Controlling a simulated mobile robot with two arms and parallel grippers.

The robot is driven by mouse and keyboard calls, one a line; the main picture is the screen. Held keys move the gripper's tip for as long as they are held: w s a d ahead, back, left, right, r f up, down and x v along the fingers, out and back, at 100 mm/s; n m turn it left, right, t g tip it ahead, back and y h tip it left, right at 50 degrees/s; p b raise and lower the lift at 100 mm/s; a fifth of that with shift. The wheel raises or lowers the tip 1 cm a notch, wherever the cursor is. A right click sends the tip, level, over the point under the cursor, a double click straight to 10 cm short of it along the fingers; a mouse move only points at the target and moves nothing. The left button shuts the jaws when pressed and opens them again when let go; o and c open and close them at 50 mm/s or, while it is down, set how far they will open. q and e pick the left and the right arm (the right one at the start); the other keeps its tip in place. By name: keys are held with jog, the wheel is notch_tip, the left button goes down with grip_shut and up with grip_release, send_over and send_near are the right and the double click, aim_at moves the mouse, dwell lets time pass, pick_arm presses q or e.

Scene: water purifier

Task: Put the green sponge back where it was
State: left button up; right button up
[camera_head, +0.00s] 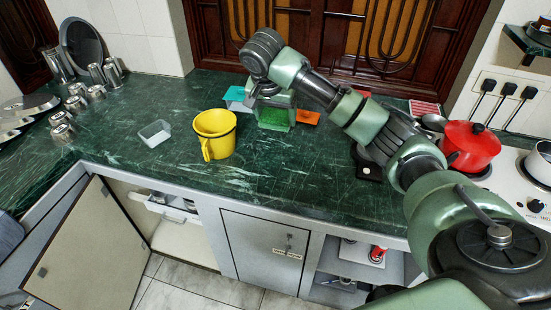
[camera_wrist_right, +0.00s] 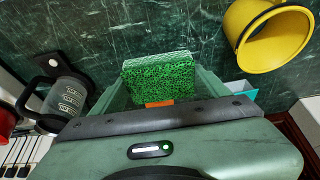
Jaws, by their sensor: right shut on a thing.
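The green sponge (camera_head: 274,118) is at my right gripper (camera_head: 273,107), near the back of the dark green marble counter (camera_head: 290,165). In the right wrist view the sponge (camera_wrist_right: 160,76) sits between the two fingers of my right gripper (camera_wrist_right: 163,85), which is shut on it. Its speckled green face shows; the gripper body hides its lower part. I cannot tell whether the sponge touches the counter. My left gripper is not in view.
A yellow mug (camera_head: 214,132) stands left of the sponge, with a clear container (camera_head: 155,133) further left. A teal item (camera_head: 238,97) and an orange item (camera_head: 308,117) flank the gripper. A red pot (camera_head: 470,146) stands right. The counter's front middle is clear.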

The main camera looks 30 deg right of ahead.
notch_tip(320, 180, down, 17)
jog(key=shift+f+p, duration=0.2)
jog(key=shift+p, duration=0.55)
jog(key=shift+f, duration=0.15)
jog(key=o, duration=1.3)
jog(key=shift+r, duration=0.25)
jog(key=v, duration=1.2)
jog(key=shift+b, duration=0.3)
jog(key=shift+f, duration=0.1)
